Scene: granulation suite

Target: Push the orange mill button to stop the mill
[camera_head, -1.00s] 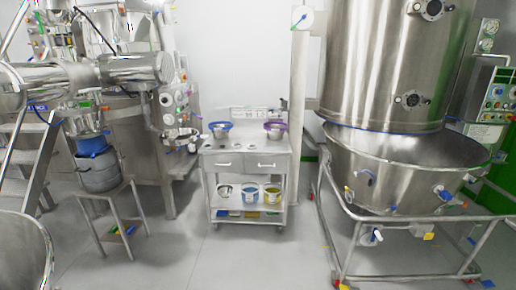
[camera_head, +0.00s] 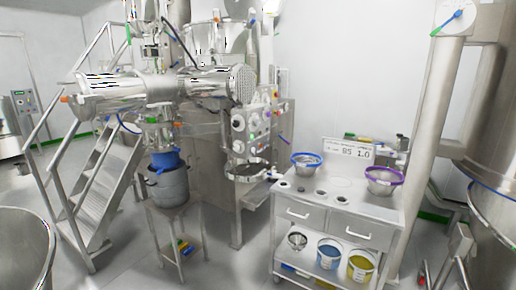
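The steel machine with the horizontal cylinder (camera_head: 160,88) stands left of centre. Under it is a narrow outlet unit (camera_head: 158,132) with small green and orange marks, above a blue collar (camera_head: 165,158) and a steel pot (camera_head: 168,186) on a stand. I cannot tell whether this outlet unit is the mill. A control panel (camera_head: 252,128) with several round knobs or buttons is on the machine's right side. Small orange spots show on the machine, but I cannot tell which is the mill button. Neither of my grippers is in view.
A steel cart (camera_head: 335,208) with bowls and buckets stands right of the machine. Metal stairs (camera_head: 105,178) stand at left, and a large steel vessel (camera_head: 22,245) is at the lower left. A column (camera_head: 432,130) stands at right. Some floor in front of the pot stand is clear.

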